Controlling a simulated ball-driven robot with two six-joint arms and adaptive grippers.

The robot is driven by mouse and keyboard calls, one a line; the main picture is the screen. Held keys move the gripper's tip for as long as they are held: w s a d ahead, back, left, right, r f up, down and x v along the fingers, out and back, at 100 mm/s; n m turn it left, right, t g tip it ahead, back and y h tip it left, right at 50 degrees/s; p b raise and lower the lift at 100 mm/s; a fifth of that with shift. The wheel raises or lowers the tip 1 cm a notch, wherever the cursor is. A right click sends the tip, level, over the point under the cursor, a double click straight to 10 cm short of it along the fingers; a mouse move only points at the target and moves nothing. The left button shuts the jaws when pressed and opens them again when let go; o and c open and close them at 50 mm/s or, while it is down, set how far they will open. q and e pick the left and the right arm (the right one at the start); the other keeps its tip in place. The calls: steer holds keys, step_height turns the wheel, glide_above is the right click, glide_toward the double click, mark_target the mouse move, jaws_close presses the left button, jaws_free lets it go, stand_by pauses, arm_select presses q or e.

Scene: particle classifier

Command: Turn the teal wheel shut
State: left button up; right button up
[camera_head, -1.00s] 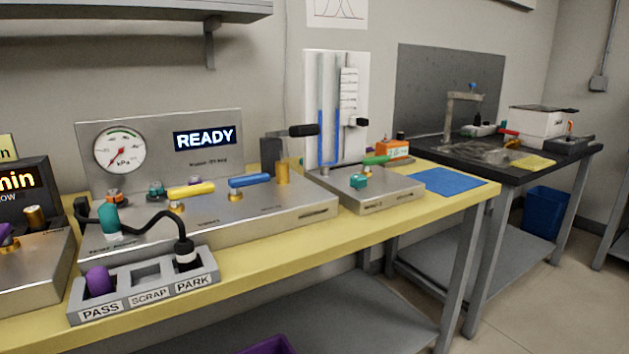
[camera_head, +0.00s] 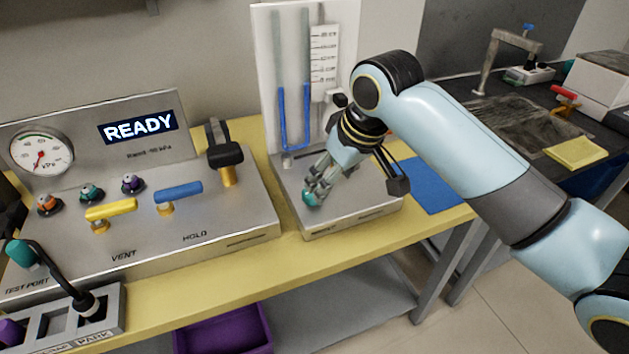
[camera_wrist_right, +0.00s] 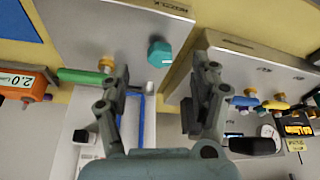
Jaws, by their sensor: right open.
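The teal wheel (camera_head: 309,198) sits on the metal base of the U-tube stand (camera_head: 345,212), partly covered by my fingers in the head view. My right gripper (camera_head: 317,187) reaches down from the upper right to the wheel. In the right wrist view the teal wheel (camera_wrist_right: 160,54) shows whole, just beyond and between the fingertips of my right gripper (camera_wrist_right: 163,68). The fingers are spread apart with nothing held, and I cannot tell whether they touch the wheel. My left gripper is not in view.
The READY panel unit (camera_head: 205,222) with yellow lever (camera_head: 110,210) and blue lever (camera_head: 180,192) stands left of the stand. A green lever (camera_wrist_right: 80,76) is close to one finger in the wrist view. A blue mat (camera_head: 432,188) lies right of the stand.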

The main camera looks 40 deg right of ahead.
mark_target(312, 195)
steer(key=w+f, duration=0.3)
steer(key=f, duration=0.2)
steer(key=w+f, duration=0.2)
steer(key=shift+w+a+f+b, duration=0.15)
steer(key=shift+w+b, duration=0.2)
steer(key=shift+b, duration=0.05)
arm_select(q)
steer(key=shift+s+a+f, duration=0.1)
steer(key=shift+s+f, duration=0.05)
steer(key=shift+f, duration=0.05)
arm_select(e)
steer(key=c, duration=1.2)
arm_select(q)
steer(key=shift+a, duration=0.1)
arm_select(e)
steer(key=shift+o, duration=0.2)
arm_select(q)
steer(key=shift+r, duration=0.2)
